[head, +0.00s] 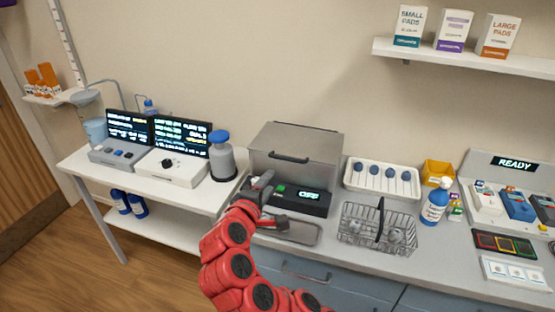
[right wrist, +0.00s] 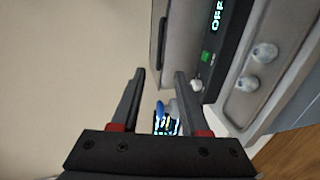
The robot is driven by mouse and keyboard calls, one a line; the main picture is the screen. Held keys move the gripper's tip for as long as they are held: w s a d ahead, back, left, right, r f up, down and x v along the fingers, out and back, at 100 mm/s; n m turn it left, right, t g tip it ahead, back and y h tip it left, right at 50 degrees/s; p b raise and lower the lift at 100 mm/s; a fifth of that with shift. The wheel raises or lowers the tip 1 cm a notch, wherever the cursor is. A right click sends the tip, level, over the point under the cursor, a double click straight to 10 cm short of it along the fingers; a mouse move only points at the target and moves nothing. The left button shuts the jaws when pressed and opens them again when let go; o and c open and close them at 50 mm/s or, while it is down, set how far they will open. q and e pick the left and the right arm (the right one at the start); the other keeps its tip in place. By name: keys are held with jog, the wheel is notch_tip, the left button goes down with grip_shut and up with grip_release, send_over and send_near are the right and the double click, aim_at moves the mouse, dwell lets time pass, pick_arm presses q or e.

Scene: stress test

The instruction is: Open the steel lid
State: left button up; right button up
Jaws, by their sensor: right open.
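A steel box with a closed grey lid (head: 306,137) stands on the counter in the middle of the head view. A dark bar handle (head: 288,158) runs along the lid's front; it also shows in the right wrist view (right wrist: 162,40). Below is a black panel (head: 316,205) with a lit "OFF" display and a green button (right wrist: 206,57). My right gripper (head: 271,201) is open and empty, in front of the panel's left part and apart from the handle. In the right wrist view its fingers (right wrist: 160,76) have a clear gap between them. My left gripper is out of view.
A grey tray (head: 303,237) lies before the box, with shiny round things in it. A wire basket (head: 350,236) and a white tray (head: 349,183) stand to the right. A blue-capped grey bottle (head: 222,162) stands close at the left. Wall is behind; above the lid looks clear.

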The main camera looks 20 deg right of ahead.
aim_at(286, 159)
jog(key=p+x, duration=0.3)
jog(key=x, duration=1.3)
jog(key=shift+w+d+f, duration=0.15)
grip_shut()
dwell(0.8)
